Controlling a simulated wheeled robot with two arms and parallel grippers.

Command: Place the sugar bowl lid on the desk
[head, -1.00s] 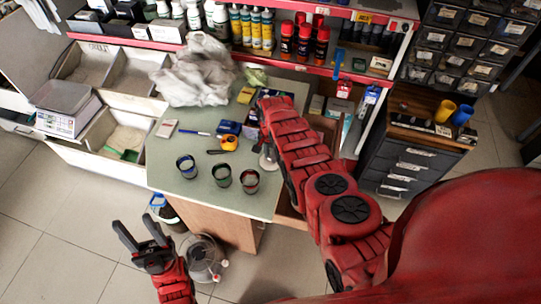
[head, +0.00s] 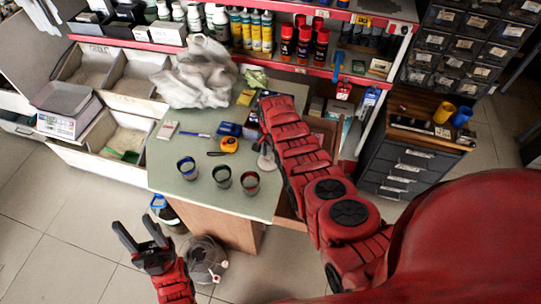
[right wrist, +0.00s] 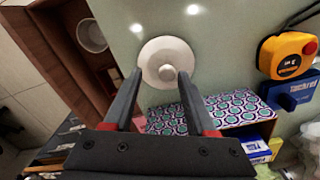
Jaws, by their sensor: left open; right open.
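The sugar bowl lid (right wrist: 158,48) is a round, off-white disc with a small knob, seen from above in the right wrist view. It appears to lie flat on the green desk top (right wrist: 222,42). It also shows in the head view (head: 265,163), near the right edge of the desk (head: 200,212). My right gripper (right wrist: 160,74) is open, its fingertips at either side of the knob; contact cannot be told. In the head view my forearm hides most of that gripper. My left gripper (head: 134,224) is open and empty, low in front of the desk.
A patterned box (right wrist: 222,111) and a yellow tape measure (right wrist: 288,54) are near the lid. A white round dish (right wrist: 91,35) sits in an open brown drawer (right wrist: 62,42). Three dark cups (head: 222,177) stand on the desk's front part. A plastic bag (head: 195,75) lies behind.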

